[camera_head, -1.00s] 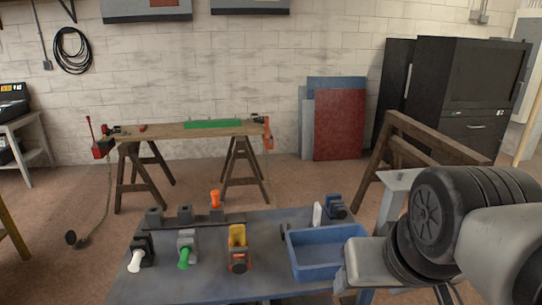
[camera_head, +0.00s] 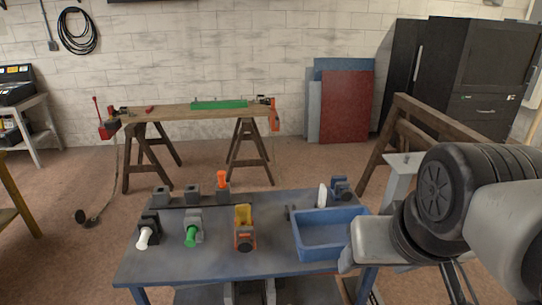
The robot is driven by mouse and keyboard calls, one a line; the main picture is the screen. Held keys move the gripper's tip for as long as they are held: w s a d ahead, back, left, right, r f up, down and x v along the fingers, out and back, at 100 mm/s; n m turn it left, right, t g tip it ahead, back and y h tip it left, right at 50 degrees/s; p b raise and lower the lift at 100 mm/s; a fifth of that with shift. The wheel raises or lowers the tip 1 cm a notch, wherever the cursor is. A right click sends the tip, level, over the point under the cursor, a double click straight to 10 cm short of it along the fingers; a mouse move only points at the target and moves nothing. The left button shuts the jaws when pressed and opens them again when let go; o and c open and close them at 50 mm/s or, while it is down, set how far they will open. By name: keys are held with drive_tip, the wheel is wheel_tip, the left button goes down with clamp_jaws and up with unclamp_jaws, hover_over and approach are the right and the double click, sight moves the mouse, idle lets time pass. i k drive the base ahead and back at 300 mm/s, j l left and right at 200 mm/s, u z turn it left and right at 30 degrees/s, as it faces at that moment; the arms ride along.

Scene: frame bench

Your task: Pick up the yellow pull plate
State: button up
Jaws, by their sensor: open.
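A yellow piece (camera_head: 243,213), which looks like the yellow pull plate, stands upright at an orange-and-dark fixture (camera_head: 244,242) in the middle of the blue-grey bench (camera_head: 190,266). It is small in the picture, and I cannot tell how it is held there. My arm comes in from the right edge, beside the bench's right end. Its fingertips do not show, and nothing of my arm touches the yellow piece.
A blue tray (camera_head: 330,252) lies right of the yellow piece. A green-handled fixture (camera_head: 191,235) and a white-handled one (camera_head: 145,235) stand left. Behind is a dark rail (camera_head: 178,200) with an orange piece (camera_head: 222,178). A blue clamp-like object (camera_head: 341,188) is at the back right.

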sight(243, 211)
drive_tip(key=i+j+u, duration=0.3)
drive_tip(key=i+j, duration=0.55)
drive_tip(key=i, duration=0.15)
